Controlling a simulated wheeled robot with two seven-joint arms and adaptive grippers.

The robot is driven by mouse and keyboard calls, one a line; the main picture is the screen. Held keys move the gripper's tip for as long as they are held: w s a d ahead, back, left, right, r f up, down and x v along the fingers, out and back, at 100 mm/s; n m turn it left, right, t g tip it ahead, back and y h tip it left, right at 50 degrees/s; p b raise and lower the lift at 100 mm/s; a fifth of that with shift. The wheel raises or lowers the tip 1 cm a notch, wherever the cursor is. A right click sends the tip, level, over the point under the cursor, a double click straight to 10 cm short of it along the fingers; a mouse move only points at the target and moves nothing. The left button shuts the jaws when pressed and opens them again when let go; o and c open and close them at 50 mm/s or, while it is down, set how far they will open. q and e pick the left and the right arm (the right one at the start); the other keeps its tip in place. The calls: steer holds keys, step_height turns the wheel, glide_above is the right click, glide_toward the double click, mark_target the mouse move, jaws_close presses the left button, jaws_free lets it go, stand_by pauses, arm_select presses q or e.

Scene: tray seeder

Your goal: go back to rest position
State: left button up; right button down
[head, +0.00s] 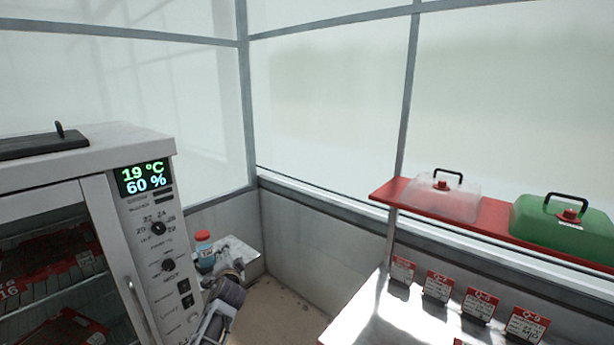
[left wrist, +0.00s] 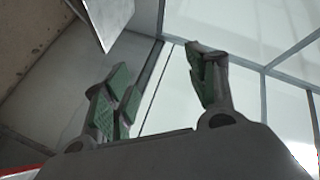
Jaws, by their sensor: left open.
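My left gripper shows in the left wrist view (left wrist: 162,92) with its two green-padded fingers apart and nothing between them. In the head view my left arm and gripper (head: 228,282) are at the bottom, just right of the cabinet's control panel. The fingertips are hard to make out there. My right gripper is in neither view.
A cabinet (head: 151,227) with a lit display and glass door stands at left. A jar with a red lid (head: 204,251) sits on a small ledge beyond my arm. At right, a red shelf (head: 386,192) holds a clear cover (head: 440,198) and a green cover (head: 562,226), above several red-and-white labels.

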arm_select(q)
step_height(320, 180, down, 12)
steer(key=d+r+n+g+h, duration=0.1)
steer(key=d+h, duration=0.1)
steer(key=d, duration=0.1)
steer(key=s+f+n+g+h, duration=0.1)
steer(key=s+f+g, duration=0.1)
steer(key=s+f, duration=0.65)
steer(key=s+f+n+g+h+b, duration=0.15)
steer(key=s+f, duration=0.25)
steer(key=f, duration=1)
steer(key=s+f+n+g, duration=0.2)
steer(key=s+f, duration=0.4)
steer(key=f, duration=0.5)
steer(key=s+a+f+g+b, duration=0.1)
steer(key=s+f+g, duration=0.1)
steer(key=s+f, duration=0.9)
steer(key=s+a+f+g, duration=0.15)
steer(key=s+f, duration=0.55)
steer(key=s, duration=0.7)
steer(key=s+f+g, duration=0.2)
steer(key=s+f, duration=0.1)
steer(key=s, duration=1)
steer(key=s+f+g+b, duration=0.1)
steer(key=s+f, duration=0.3)
steer(key=s, duration=1)
steer(key=shift+s+a+n+g+b, duration=0.15)
steer(key=shift+a+n+g+b, duration=0.2)
steer(key=shift+g, duration=0.15)
